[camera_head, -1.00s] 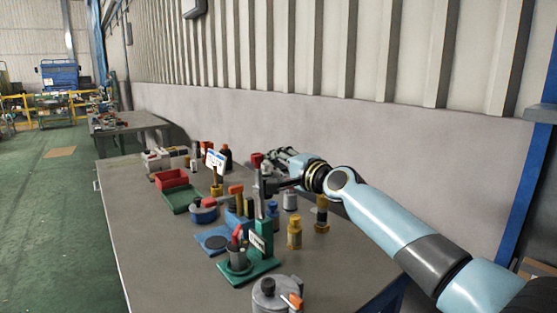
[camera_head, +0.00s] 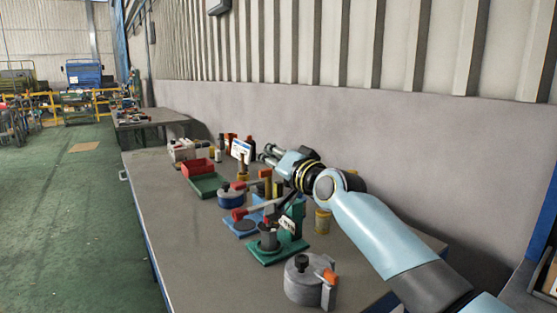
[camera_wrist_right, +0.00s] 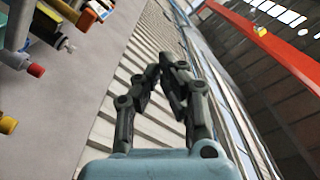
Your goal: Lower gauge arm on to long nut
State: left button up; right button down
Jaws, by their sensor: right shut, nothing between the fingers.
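A gauge with a green base (camera_head: 262,256) and green post (camera_head: 296,212) stands on the table. Its grey arm (camera_head: 262,209) lies roughly level, its red knob (camera_head: 238,214) pointing left. A dark-topped grey cylinder, apparently the long nut (camera_head: 268,238), stands upright on the base below the arm. I cannot tell whether they touch. My right gripper (camera_head: 266,152) is beyond and above the gauge, apart from it, shut and empty. Its fingertips are close together in the right wrist view (camera_wrist_right: 168,66). My left gripper is not in view.
A blue round fixture (camera_head: 231,199), a red bin (camera_head: 197,168), a green tray (camera_head: 207,185) and bottles crowd the table's back. My right forearm passes over its right side, near the wall. The table's left front is clear.

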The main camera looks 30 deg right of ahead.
jog(key=a+f+n+b, duration=0.6)
jog(key=f+n+b, duration=0.1)
jog(key=f+b, duration=0.2)
jog(key=shift+s+a, duration=0.25)
jog(key=shift+s, duration=0.2)
jog(key=shift+f, duration=0.15)
